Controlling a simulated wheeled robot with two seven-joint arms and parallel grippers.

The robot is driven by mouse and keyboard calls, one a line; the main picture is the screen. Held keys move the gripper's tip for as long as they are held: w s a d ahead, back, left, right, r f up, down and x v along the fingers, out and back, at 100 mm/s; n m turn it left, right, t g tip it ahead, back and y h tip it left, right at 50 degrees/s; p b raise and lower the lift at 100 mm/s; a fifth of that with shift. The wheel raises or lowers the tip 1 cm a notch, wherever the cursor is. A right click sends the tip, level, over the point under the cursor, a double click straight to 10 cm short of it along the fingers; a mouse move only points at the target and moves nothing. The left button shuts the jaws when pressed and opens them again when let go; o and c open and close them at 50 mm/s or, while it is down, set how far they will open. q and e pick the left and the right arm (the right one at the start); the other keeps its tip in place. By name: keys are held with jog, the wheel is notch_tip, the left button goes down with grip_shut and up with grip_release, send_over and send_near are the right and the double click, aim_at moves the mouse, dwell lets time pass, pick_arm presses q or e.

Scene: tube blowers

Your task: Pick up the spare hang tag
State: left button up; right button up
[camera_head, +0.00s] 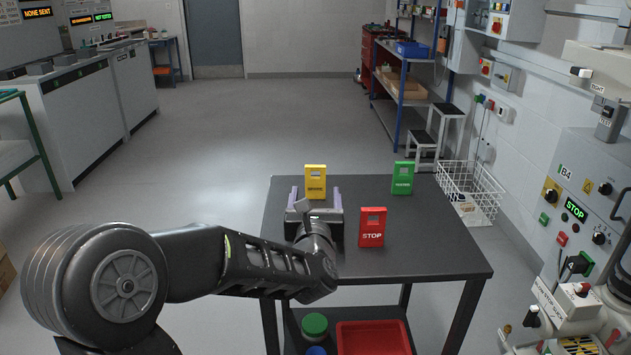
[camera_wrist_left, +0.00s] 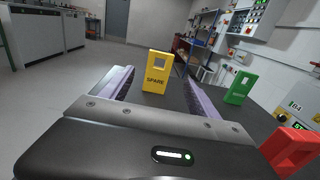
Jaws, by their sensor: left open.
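The yellow spare hang tag (camera_head: 316,182) stands upright on the dark table (camera_head: 440,258), near its far left part. In the left wrist view the tag (camera_wrist_left: 157,74) reads SPARE and has a square hole near its top. My left gripper (camera_head: 315,194) is open, with its purple-lined fingers apart on either side of the yellow tag. In the left wrist view the fingers (camera_wrist_left: 152,84) point toward the tag, which shows between them. I cannot tell whether either finger touches it. My right gripper is not in view.
A red STOP tag (camera_head: 372,227) stands right of my left gripper, and a green tag (camera_head: 403,178) stands farther back. The table's right front is clear. A white wire basket (camera_head: 470,192) and a control panel (camera_head: 575,205) are to the right. A red tray (camera_head: 375,338) is below.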

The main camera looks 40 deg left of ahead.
pick_arm(q)
jog(key=shift+x, duration=1.35)
jog(key=shift+x, duration=2.6)
jog(key=shift+f, duration=0.2)
jog(key=shift+s, duration=0.1)
jog(key=c, duration=1.4)
notch_tip(320, 180, up, 10)
jog(key=shift+r+p, duration=0.1)
jog(key=shift+p, duration=0.9)
